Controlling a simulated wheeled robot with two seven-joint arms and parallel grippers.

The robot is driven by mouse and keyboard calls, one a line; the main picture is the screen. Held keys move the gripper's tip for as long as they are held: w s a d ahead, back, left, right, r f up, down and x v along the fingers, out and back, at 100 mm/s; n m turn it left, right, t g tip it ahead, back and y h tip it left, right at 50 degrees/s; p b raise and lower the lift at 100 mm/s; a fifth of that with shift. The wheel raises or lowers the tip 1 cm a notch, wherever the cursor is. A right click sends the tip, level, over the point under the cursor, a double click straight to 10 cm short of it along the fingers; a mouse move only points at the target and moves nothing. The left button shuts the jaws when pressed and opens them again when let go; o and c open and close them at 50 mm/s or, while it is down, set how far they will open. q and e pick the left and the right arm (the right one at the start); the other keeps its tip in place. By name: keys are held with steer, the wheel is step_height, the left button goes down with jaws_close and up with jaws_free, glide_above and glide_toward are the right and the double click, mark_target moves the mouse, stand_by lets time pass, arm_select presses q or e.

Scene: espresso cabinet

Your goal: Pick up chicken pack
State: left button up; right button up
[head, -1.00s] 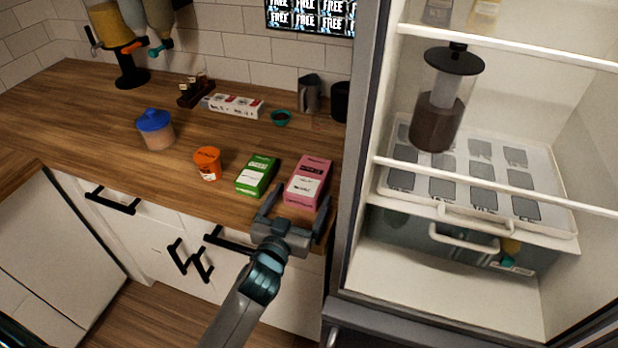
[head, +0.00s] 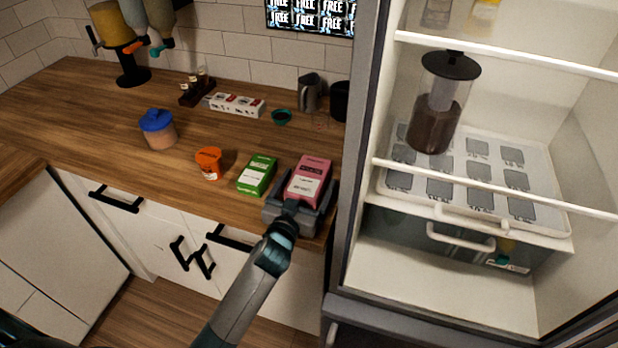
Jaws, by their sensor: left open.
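A pink pack (head: 310,180) with a white label stands on the wooden counter near its right front edge, beside the fridge. Its print is too small to read, so I cannot tell for sure that it is the chicken pack. My left gripper (head: 306,187) is open, with one finger on each side of the pink pack's near part. I cannot tell whether the fingers touch it. The gripper's body hides the pack's near lower end. My right gripper is not in view.
A green pack (head: 257,175) stands close to the left finger. An orange tub (head: 209,163) and a blue-lidded jar (head: 158,129) are further left. The open fridge (head: 352,200) borders the counter on the right.

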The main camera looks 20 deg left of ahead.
arm_select(q)
steer(key=shift+w+f, duration=0.1)
steer(key=shift+w, duration=0.6)
steer(key=shift+c, duration=0.5)
steer(key=c, duration=1.1)
steer(key=shift+c, duration=1.3)
